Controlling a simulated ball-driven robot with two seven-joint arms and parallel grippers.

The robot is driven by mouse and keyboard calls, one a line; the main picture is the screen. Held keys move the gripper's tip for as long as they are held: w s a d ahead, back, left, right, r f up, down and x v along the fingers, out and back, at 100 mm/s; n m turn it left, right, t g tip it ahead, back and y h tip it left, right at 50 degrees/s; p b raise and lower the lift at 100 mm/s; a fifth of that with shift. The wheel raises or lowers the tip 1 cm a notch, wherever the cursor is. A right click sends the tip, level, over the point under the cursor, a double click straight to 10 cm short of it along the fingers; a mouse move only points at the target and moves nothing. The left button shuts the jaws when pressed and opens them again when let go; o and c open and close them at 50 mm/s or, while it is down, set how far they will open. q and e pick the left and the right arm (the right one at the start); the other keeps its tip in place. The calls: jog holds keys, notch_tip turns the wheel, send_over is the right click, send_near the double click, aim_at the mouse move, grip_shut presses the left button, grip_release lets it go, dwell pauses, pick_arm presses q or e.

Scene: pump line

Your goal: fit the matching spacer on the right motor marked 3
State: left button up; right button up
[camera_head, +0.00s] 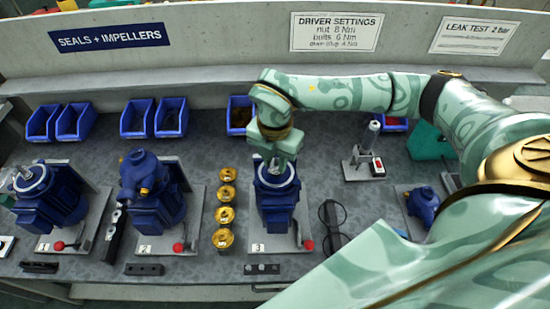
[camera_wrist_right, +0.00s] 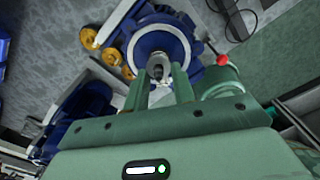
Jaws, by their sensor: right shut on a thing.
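The motor marked 3 (camera_head: 277,200) is a blue unit standing upright on a grey plate, rightmost of the three big motors in the head view. My right gripper (camera_head: 273,163) points down directly over the motor's top. In the wrist view the right gripper (camera_wrist_right: 160,74) is shut on a small grey ring-like piece, the spacer (camera_wrist_right: 158,71), at the shaft. I cannot tell how far the spacer sits on the shaft. My left gripper is not in view.
Several brass parts (camera_head: 223,215) stand in a column left of motor 3. Motor 2 (camera_head: 150,190) and another motor (camera_head: 48,197) stand further left. Blue bins (camera_head: 170,117) line the back.

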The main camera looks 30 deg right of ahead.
jog(key=shift+f, duration=0.1)
dwell(0.3)
jog(key=o, duration=2.1)
notch_tip(320, 180, up, 9)
jog(key=p, duration=0.7)
jog(key=shift+p, duration=0.35)
jog(key=shift+f, duration=0.1)
